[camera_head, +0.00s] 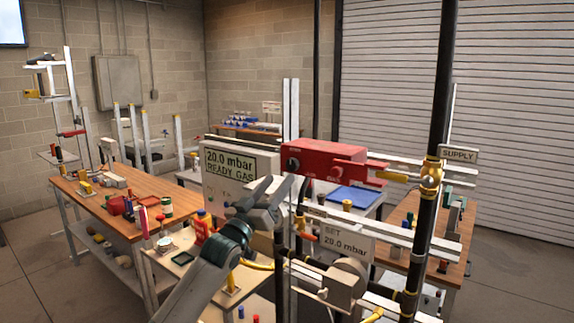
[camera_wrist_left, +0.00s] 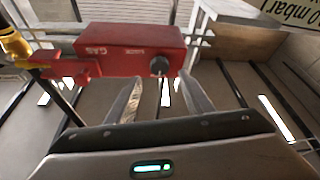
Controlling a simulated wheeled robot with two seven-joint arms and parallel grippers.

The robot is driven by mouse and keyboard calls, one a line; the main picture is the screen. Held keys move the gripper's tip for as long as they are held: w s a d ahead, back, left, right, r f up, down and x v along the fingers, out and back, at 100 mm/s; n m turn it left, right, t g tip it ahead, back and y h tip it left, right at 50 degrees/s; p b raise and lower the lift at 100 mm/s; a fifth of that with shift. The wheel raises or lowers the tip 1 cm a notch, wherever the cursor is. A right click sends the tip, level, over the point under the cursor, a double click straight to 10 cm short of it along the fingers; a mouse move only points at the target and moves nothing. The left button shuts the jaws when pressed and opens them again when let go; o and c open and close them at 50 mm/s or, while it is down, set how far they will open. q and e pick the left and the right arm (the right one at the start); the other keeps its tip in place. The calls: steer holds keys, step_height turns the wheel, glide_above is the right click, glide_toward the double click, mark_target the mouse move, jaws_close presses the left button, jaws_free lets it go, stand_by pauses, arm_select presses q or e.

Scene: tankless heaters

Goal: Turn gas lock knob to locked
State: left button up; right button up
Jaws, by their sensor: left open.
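The red gas lock box (camera_head: 325,158) hangs on white rails in the middle of the head view. A dark round knob (camera_head: 293,163) is on its left front, and a red part with small lettering is on its right. My left gripper (camera_head: 282,183) is open just below and in front of the knob. In the left wrist view the red box (camera_wrist_left: 125,45) appears upside down, with the knob (camera_wrist_left: 160,66) beyond and between the open fingertips (camera_wrist_left: 160,82). The fingers do not appear to touch it. The knob's pointer setting is too small to read. My right gripper is not in view.
A white panel (camera_head: 228,178) reading "20.0 mbar READY GAS" stands left of the box. A dark vertical pipe (camera_head: 436,120) with a brass fitting (camera_head: 431,175) is at right. A "SET 20.0 mbar" sign (camera_head: 346,240) and yellow-handled valves are below. A wooden bench (camera_head: 95,200) stands left.

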mark_target(291, 166)
arm_select(q)
steer(key=shift+p+x, duration=1.1)
steer(key=shift+x, duration=2.05)
steer(key=shift+f, duration=0.1)
steer(key=c, duration=1.1)
